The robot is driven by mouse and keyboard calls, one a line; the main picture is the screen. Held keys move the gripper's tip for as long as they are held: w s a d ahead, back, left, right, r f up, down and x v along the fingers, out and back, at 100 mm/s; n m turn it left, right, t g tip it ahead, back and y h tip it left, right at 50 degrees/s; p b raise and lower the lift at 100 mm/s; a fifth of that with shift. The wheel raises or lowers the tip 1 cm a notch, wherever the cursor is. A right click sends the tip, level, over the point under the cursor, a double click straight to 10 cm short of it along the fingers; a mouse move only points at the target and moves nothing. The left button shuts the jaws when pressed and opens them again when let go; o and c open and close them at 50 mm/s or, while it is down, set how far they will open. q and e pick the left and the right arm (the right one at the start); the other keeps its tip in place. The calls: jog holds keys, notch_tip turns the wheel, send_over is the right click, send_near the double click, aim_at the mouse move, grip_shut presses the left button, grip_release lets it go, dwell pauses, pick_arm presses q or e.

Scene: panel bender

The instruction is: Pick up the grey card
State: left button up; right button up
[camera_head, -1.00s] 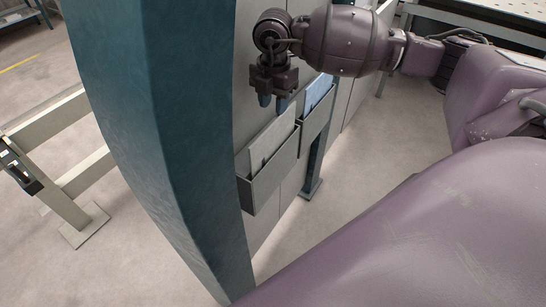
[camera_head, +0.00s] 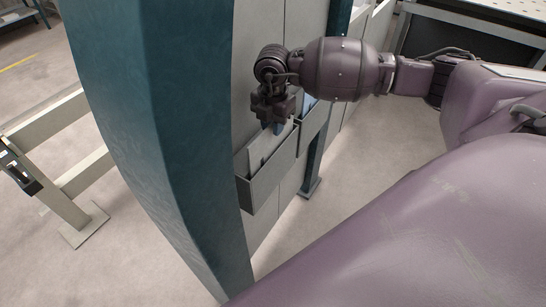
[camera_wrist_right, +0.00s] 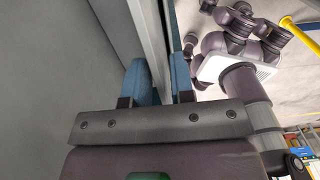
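The grey card (camera_head: 260,152) stands upright in the near grey wall holder (camera_head: 268,180), its upper part showing above the front rim. My right gripper (camera_head: 277,128) is at the card's upper right edge in the head view, fingers pointing down. In the right wrist view my right gripper (camera_wrist_right: 160,82) has its two blue fingers apart, with a pale upright strip running between them. I cannot tell whether that strip is the card or part of the panel, nor whether the fingers touch the card. My left gripper is not in view.
A second holder (camera_head: 312,124) with a blue card (camera_head: 309,104) is just beyond, partly hidden by my gripper. A large teal post (camera_head: 165,150) stands close on the left. A pale rail frame (camera_head: 60,190) is further left. Open floor (camera_head: 345,185) lies right of the holders.

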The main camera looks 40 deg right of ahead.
grip_shut()
jog(key=shift+r, duration=0.1)
notch_tip(320, 180, up, 20)
dwell(0.6)
